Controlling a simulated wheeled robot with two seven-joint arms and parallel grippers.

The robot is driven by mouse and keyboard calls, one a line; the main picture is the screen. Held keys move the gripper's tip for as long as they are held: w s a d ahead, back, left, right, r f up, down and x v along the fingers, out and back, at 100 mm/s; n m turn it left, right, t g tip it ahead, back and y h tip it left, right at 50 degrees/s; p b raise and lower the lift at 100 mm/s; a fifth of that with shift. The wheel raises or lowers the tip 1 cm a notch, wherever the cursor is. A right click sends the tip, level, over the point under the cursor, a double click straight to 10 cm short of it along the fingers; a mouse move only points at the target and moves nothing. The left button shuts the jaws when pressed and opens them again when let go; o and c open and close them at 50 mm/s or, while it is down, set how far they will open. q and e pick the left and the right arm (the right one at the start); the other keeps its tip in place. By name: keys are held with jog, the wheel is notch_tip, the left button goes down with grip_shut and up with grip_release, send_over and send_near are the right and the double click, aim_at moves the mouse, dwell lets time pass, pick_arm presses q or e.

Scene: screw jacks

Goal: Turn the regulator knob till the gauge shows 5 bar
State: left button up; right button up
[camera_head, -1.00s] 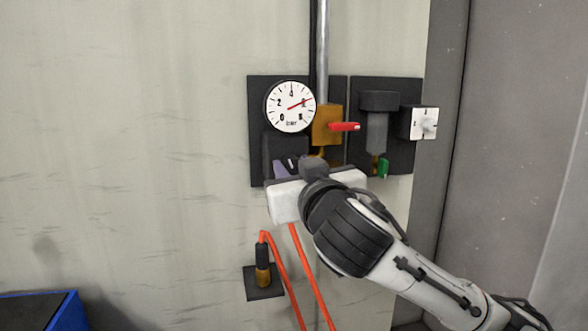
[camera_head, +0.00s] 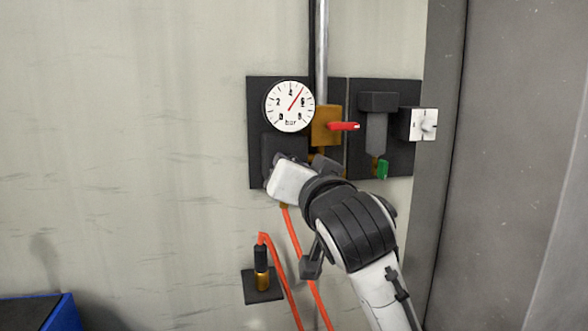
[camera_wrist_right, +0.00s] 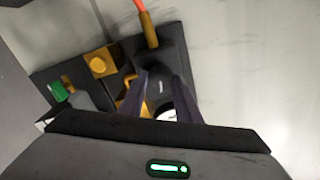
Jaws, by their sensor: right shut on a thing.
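The round white gauge (camera_head: 290,106) sits at the top left of the dark wall panel. Its red needle points up and right, between 4 and 6, at about 5. The dark regulator body (camera_head: 282,148) is below it. My right gripper (camera_head: 277,162) reaches up from the lower right and covers the knob in the head view. In the right wrist view its two fingers (camera_wrist_right: 161,78) stand on either side of the dark regulator knob (camera_wrist_right: 159,88) and are shut on it. Part of the gauge (camera_wrist_right: 167,114) shows between them. My left gripper is not in view.
A brass valve with a red lever (camera_head: 344,126) is right of the gauge. A dark filter (camera_head: 377,130) with a green tap (camera_head: 382,169) and a white dial box (camera_head: 423,124) stand further right. An orange hose (camera_head: 291,232) hangs below. The wall at left is clear.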

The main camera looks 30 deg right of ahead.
dwell(0.4)
jog(key=o, duration=1.1)
jog(key=shift+c, duration=0.2)
jog(key=b+v, duration=0.5)
jog(key=v, duration=0.5)
jog(key=shift+s+b, duration=0.15)
jog(key=shift+b, duration=0.25)
jog(key=shift+f, duration=0.1)
